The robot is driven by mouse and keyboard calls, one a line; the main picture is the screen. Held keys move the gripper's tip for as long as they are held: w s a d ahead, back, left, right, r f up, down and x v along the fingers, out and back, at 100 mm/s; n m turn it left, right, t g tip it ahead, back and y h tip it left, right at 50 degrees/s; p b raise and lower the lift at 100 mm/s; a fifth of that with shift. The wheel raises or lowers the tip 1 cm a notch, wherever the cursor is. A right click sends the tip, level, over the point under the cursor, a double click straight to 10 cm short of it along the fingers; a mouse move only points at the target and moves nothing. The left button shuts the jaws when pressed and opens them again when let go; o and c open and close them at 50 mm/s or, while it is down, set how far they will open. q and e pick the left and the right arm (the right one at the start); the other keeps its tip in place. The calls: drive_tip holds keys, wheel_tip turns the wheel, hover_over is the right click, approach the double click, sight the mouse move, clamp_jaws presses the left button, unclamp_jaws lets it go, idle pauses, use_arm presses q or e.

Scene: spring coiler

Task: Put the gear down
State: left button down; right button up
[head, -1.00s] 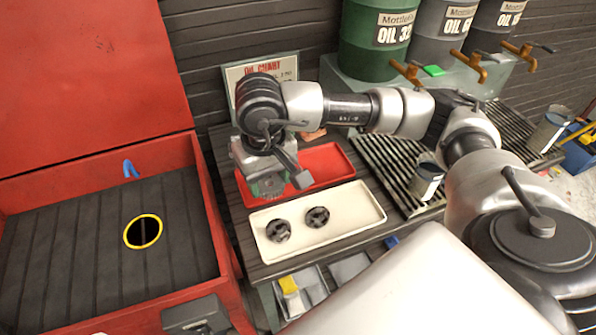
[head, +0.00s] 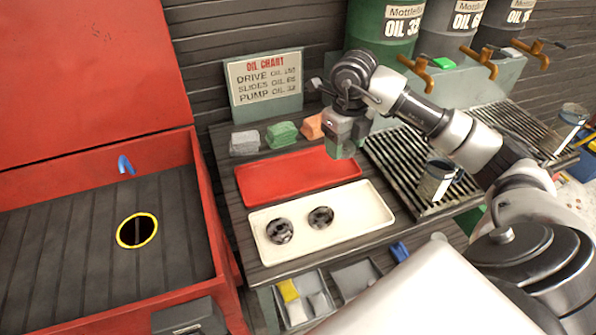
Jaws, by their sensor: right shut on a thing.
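My right gripper (head: 342,150) hangs over the right end of the red tray, near the drip grating. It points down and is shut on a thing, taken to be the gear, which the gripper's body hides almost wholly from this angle. Two dark round gears lie apart in the cream tray: the left gear (head: 280,231) and the right gear (head: 321,217). The cream tray (head: 365,213) lies in front of the red tray (head: 270,182), whose visible surface is empty. My left gripper is not in view.
Folded grey (head: 244,143), green (head: 282,134) and orange (head: 312,126) cloths lie behind the red tray, below an oil chart (head: 264,85). A metal can (head: 437,182) stands on the grating (head: 400,165). The open red washer (head: 60,235) is at left.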

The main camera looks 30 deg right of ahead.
drive_tip(key=shift+s+d+r+m, duration=0.15)
drive_tip(key=shift+d+m, duration=0.65)
drive_tip(key=shift+m, duration=0.4)
drive_tip(key=shift+w+a, duration=0.1)
drive_tip(key=shift+w, duration=0.1)
drive_tip(key=p, duration=0.2)
hover_over(299, 174)
wheel_tip(299, 174, down, 7)
drive_tip(key=shift+a, duration=0.1)
wheel_tip(299, 174, down, 4)
drive_tip(key=shift+r, duration=0.1)
drive_tip(key=shift+f, duration=0.25)
drive_tip(key=o, duration=1.1)
